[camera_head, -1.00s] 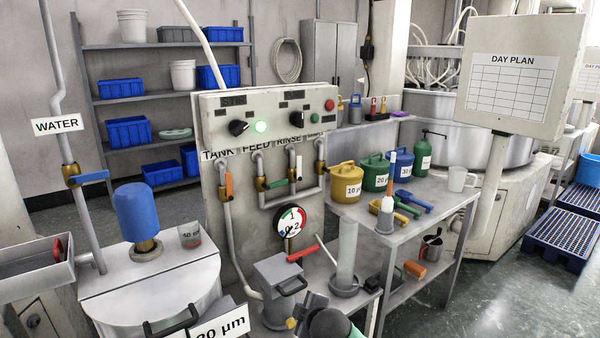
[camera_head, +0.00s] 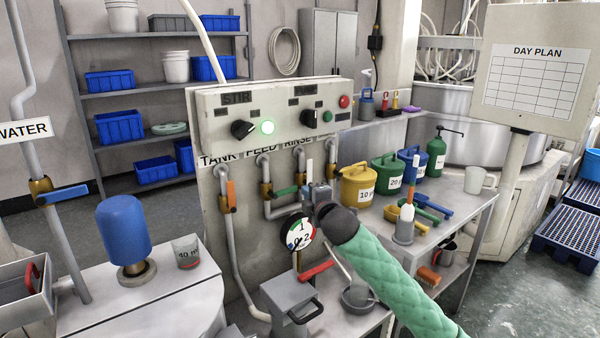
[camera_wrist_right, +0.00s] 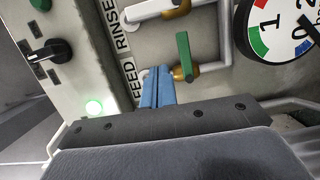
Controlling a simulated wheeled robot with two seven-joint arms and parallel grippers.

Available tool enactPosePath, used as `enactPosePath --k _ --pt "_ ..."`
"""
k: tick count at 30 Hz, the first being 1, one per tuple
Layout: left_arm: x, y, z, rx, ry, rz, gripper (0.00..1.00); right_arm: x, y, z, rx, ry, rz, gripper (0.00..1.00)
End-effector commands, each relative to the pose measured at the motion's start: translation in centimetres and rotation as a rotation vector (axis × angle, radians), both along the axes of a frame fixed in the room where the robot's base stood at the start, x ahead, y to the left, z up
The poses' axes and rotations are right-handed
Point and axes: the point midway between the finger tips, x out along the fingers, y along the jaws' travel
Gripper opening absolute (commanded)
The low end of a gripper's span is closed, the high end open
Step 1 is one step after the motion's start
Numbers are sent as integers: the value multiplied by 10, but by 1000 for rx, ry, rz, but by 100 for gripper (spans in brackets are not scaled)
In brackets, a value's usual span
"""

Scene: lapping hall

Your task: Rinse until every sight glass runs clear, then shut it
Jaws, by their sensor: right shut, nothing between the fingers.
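My right gripper (camera_head: 318,188) is in front of the panel, close to the rinse valve's pale upright handle (camera_head: 309,166). Its blue fingers (camera_wrist_right: 157,86) are shut and empty in the wrist view. The green feed handle (camera_head: 287,191) is left of the gripper; it also shows beside the fingertips in the wrist view (camera_wrist_right: 184,56), and I cannot tell if they touch. The orange tank handle (camera_head: 231,194) stands upright. A pressure gauge (camera_head: 300,233) hangs below. The clear cylinder by the grey box is mostly hidden behind my arm. I cannot identify a sight glass with certainty. My left gripper is out of view.
The control box (camera_head: 270,110) with knobs and a lit green lamp (camera_head: 268,127) overhangs the valves. A grey box (camera_head: 288,293) with a red lever (camera_head: 316,270) stands below. Yellow (camera_head: 357,186) and green canisters stand on the right bench. A blue-handled water valve (camera_head: 62,194) is at left.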

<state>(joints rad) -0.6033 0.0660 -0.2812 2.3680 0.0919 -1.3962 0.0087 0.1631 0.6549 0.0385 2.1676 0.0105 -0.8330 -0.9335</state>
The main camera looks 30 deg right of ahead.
Motion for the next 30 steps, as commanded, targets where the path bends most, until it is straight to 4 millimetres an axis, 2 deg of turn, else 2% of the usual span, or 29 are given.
enactPosePath --k 5,8,21,24,30 --pt "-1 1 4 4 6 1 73 11 -4 6 -10 -7 0 0" --pt "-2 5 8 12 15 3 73 24 -6 7 -8 -8 0 0" --pt "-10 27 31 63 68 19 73 100 -18 6 -7 -7 0 0" --pt "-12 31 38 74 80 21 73 101 -34 5 -9 -5 -2 0" --pt "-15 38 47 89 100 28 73 102 -53 4 -9 -5 -1 0"
